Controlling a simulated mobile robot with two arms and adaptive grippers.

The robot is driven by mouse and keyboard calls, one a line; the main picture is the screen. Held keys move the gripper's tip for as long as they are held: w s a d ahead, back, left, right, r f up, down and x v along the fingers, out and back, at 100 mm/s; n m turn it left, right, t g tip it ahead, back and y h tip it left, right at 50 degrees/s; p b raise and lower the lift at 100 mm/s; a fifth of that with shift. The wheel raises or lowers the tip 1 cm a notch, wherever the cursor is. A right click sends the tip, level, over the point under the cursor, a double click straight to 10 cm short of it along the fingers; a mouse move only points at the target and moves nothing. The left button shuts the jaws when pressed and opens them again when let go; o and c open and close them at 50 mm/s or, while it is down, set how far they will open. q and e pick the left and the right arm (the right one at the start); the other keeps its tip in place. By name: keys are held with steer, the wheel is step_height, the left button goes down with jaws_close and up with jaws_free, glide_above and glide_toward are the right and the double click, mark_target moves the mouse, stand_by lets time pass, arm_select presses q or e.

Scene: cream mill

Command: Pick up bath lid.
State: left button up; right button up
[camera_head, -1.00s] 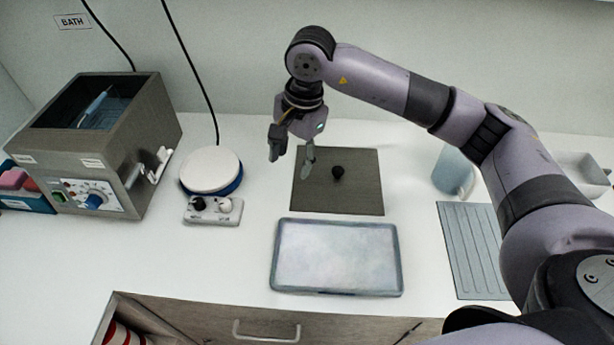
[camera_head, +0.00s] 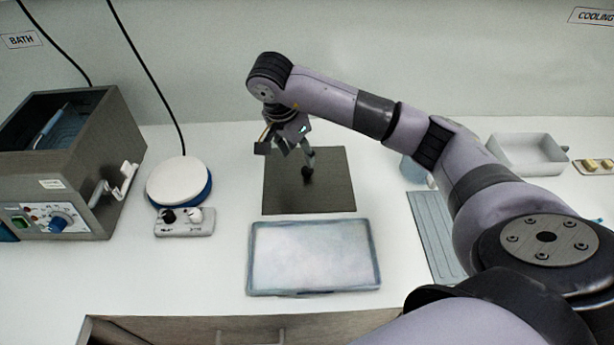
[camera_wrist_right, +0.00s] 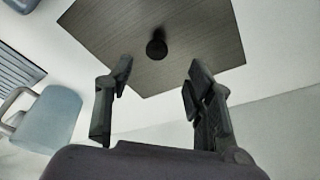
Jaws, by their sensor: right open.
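The bath lid (camera_head: 325,190) is a flat dark grey-brown plate with a black round knob (camera_head: 307,171). It lies on the white counter behind the pale tray. In the right wrist view the lid (camera_wrist_right: 200,32) fills the upper middle, and its knob (camera_wrist_right: 156,46) stands beyond the fingertips, roughly between them. My right gripper (camera_head: 286,150) is above the lid's back left part in the head view, pointing down. In the right wrist view its fingers (camera_wrist_right: 158,75) are spread and empty. My left gripper is in neither view.
The open grey bath (camera_head: 128,140) stands at the left. A white-topped hotplate (camera_head: 180,182) is beside it. A pale tray (camera_head: 314,257) lies in front of the lid. A ribbed blue-grey mat (camera_head: 432,232), a mug (camera_wrist_right: 48,120) and a white bin (camera_head: 528,152) are to the right.

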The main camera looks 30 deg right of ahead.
mark_target(307, 170)
steer(key=shift+p+x, duration=0.35)
steer(key=shift+x, duration=0.9)
steer(key=shift+s+d+f, duration=0.1)
steer(key=shift+f, duration=0.1)
steer(key=p+x, duration=0.2)
steer(key=x, duration=0.2)
steer(key=shift+s+f, duration=0.1)
steer(key=shift+s, duration=0.05)
steer(key=shift+d+f, duration=0.1)
steer(key=shift+f, duration=0.2)
steer(key=shift+c, duration=0.4)
jaws_close()
